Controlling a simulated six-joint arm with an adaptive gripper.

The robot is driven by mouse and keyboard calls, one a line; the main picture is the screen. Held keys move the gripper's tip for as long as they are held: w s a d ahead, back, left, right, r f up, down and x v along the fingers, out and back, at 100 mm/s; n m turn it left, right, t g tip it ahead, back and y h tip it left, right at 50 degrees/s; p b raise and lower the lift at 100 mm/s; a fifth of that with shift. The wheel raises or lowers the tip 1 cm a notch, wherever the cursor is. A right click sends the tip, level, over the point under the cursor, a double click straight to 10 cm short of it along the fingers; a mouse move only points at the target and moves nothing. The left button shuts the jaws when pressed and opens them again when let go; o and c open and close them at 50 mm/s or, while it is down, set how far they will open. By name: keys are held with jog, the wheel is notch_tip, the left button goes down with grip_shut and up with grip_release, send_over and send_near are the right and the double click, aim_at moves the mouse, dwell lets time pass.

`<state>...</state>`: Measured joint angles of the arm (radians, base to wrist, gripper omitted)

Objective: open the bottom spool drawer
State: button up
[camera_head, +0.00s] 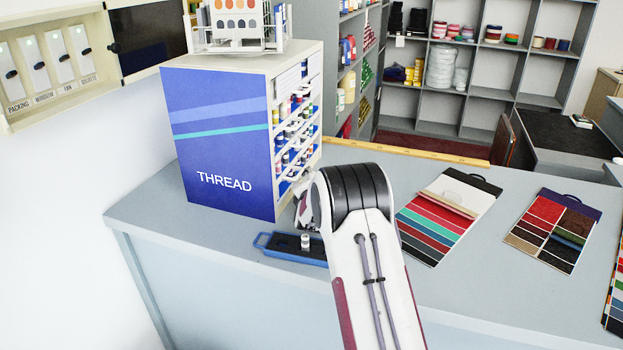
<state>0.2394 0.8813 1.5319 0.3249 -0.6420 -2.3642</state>
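The thread cabinet (222,148) stands on the counter at the left of centre, with a blue side panel marked THREAD. Its front faces right and shows tilted rows of colored spools (293,133). The lowest part of the front is mostly hidden behind my arm, so I cannot tell how the bottom drawer stands. My arm reaches up from the lower right and bends toward the cabinet's lower front. My gripper (302,212) is at the arm's far end, near the cabinet's lower front corner. Its fingers are largely hidden, and I cannot see whether it touches anything.
A blue-rimmed black tray (265,242) with a small spool (305,241) lies just in front of the cabinet. Swatch boards (448,215) and (553,230) lie on the counter to the right. A yellow ruler (405,151) runs along the back edge. A wall switch panel (50,62) is at left.

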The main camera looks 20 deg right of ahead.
grip_shut()
jog(key=shift+d, duration=0.1)
jog(key=s+d, duration=1.2)
jog(key=shift+s+d+f, duration=0.1)
jog(key=shift+s+d, duration=0.15)
jog(key=shift+s, duration=0.15)
grip_release()
dwell(0.3)
